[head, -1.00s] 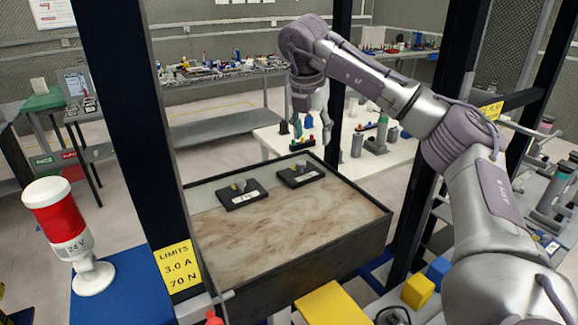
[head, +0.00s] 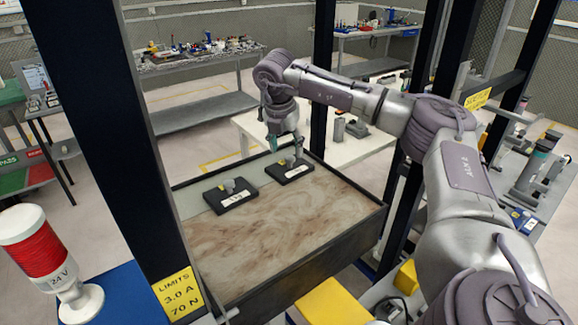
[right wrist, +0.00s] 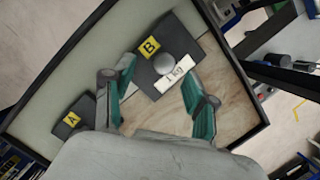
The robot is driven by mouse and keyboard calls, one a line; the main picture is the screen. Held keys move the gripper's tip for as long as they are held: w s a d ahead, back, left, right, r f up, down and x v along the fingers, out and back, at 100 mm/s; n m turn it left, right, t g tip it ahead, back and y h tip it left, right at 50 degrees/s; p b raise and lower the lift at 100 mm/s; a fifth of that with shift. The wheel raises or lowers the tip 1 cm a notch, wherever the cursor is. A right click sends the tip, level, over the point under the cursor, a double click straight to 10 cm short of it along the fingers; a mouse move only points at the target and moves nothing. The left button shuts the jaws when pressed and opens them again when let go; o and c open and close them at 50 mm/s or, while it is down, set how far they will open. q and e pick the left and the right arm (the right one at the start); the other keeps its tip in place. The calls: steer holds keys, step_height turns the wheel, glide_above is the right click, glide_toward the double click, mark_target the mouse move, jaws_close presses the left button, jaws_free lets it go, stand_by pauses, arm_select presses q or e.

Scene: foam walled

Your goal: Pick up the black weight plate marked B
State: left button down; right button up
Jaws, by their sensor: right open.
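The black weight plate marked B (head: 293,174) lies flat in the foam-walled box, the right one of two plates in the head view. In the right wrist view the plate B (right wrist: 147,73) shows a yellow B tag, a white "1 kg" label and a grey round knob (right wrist: 164,63). My right gripper (head: 285,146) is open above plate B, its fingers pointing down. In the right wrist view its teal fingers (right wrist: 160,78) are spread on either side of the knob, and I see no contact. My left gripper is not in view.
A similar black plate marked A (right wrist: 75,126) lies beside B; it also shows in the head view (head: 231,201). The box has a dark raised rim (head: 334,246) and a bare marbled floor in front. Dark posts (head: 142,130) stand close by.

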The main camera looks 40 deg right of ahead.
mark_target(290, 157)
steer(key=x, duration=0.1)
steer(key=p+x, duration=0.2)
steer(key=x, duration=0.1)
steer(key=shift+s+d, duration=0.3)
steer(key=shift+d, duration=0.05)
steer(key=shift+w+f, duration=0.1)
steer(key=shift+f, duration=0.2)
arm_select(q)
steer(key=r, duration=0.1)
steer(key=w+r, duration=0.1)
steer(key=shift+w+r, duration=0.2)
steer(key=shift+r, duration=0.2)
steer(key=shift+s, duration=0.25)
arm_select(e)
jaws_close()
steer(key=shift+r, duration=0.1)
